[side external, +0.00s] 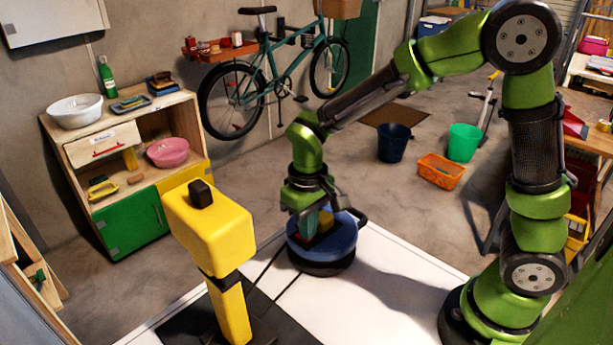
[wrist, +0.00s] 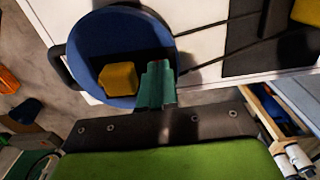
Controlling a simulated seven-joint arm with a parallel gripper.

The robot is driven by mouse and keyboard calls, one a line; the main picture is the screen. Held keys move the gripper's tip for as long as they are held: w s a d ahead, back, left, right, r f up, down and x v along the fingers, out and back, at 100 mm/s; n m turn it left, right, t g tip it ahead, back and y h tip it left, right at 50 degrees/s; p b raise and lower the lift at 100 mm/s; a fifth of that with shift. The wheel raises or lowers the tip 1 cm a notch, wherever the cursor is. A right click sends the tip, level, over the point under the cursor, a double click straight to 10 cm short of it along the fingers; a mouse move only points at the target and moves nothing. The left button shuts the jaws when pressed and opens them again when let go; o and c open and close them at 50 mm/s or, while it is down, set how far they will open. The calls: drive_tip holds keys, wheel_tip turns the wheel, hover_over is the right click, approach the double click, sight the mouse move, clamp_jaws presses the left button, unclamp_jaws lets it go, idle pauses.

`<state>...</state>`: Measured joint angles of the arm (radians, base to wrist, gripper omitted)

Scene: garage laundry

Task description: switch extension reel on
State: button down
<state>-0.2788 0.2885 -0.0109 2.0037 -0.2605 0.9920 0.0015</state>
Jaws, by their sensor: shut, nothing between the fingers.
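The extension reel is a round blue drum (side external: 341,241) on a black base, standing on the white surface. The drum also shows in the wrist view (wrist: 110,30). On its face is a yellow block (wrist: 118,78), beside a dark recess (wrist: 147,62). My gripper (side external: 308,231) points down over the reel's face. In the wrist view its teal fingers (wrist: 157,78) are together with nothing between them, just right of the yellow block. They hide part of the recess and the drum's edge. I cannot tell whether the fingertips touch the reel.
A tall yellow post (side external: 212,235) with a black top knob stands on a dark mat, left of the reel. Black cords cross the white surface (side external: 390,270) between them. A dark bucket (side external: 394,146), green bucket (side external: 464,142) and orange basket (side external: 441,171) stand on the floor behind.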

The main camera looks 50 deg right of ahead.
drive_tip(key=shift+f, duration=0.25)
drive_tip(key=shift+r, duration=3.5)
drive_tip(key=shift+s+a+f, duration=0.1)
drive_tip(key=shift+s+f, duration=0.1)
drive_tip(key=shift+f, duration=0.1)
drive_tip(key=s+d+r+m+t+y, duration=0.1)
drive_tip(key=s+d+r+m+t, duration=0.1)
drive_tip(key=s+d+r+t, duration=0.1)
drive_tip(key=s+d+r+m+t+y, duration=0.1)
drive_tip(key=s+d+r+m+t, duration=0.1)
drive_tip(key=s+r, duration=0.4)
drive_tip(key=shift+s+d+r+t, duration=0.25)
drive_tip(key=shift+s+d+t, duration=0.55)
drive_tip(key=shift+s+t, duration=0.35)
